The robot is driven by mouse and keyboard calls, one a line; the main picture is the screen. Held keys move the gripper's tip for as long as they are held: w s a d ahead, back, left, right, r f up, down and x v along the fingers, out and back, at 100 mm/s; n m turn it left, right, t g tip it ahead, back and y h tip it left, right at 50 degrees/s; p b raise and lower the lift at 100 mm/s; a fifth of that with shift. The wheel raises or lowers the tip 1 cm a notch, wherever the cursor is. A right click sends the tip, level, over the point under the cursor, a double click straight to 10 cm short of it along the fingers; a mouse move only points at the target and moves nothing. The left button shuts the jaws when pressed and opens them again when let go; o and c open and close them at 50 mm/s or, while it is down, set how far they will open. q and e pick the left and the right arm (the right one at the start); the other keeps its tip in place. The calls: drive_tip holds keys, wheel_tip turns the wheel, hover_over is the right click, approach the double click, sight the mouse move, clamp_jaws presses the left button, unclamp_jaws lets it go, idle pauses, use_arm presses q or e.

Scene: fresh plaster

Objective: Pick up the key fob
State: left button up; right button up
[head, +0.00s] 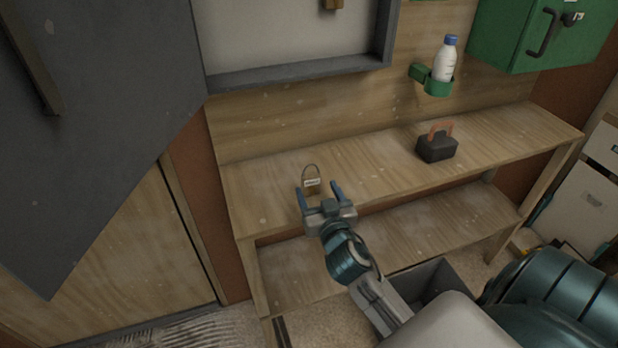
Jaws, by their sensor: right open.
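A small tan key fob (311,187) with a pale label and a thin grey ring stands out at the left part of the wooden bench top. My right gripper (320,191) is open, with its two blue fingers on either side of the fob in the picture. I cannot tell whether the fob is fully between the fingers or just beyond them. The fob's lower edge is close to the gripper's palm in the picture. My left gripper is not in view.
A dark toolbox (437,147) with an orange handle stands on the bench (380,165) to the right. A white bottle (444,62) sits in a green holder (437,87) on the wall. A green cabinet (540,35) hangs upper right. A large grey door (100,110) fills the left.

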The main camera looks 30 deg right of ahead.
sight(309, 173)
drive_tip(key=shift+w+d+r, duration=0.15)
drive_tip(key=shift+w+r, duration=0.05)
drive_tip(key=shift+w, duration=0.4)
drive_tip(key=shift+w+d+f+p, duration=0.15)
drive_tip(key=shift+w+d+p, duration=0.15)
drive_tip(key=shift+w, duration=0.4)
drive_tip(key=p+x, duration=0.2)
drive_tip(key=x, duration=0.2)
drive_tip(key=shift+w+a, duration=0.1)
drive_tip(key=shift+w, duration=0.45)
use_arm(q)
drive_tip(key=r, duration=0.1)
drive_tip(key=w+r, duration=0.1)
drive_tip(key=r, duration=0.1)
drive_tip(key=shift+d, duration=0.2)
use_arm(e)
drive_tip(key=shift+c, duration=0.2)
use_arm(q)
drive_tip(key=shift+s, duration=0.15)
use_arm(e)
drive_tip(key=c, duration=1)
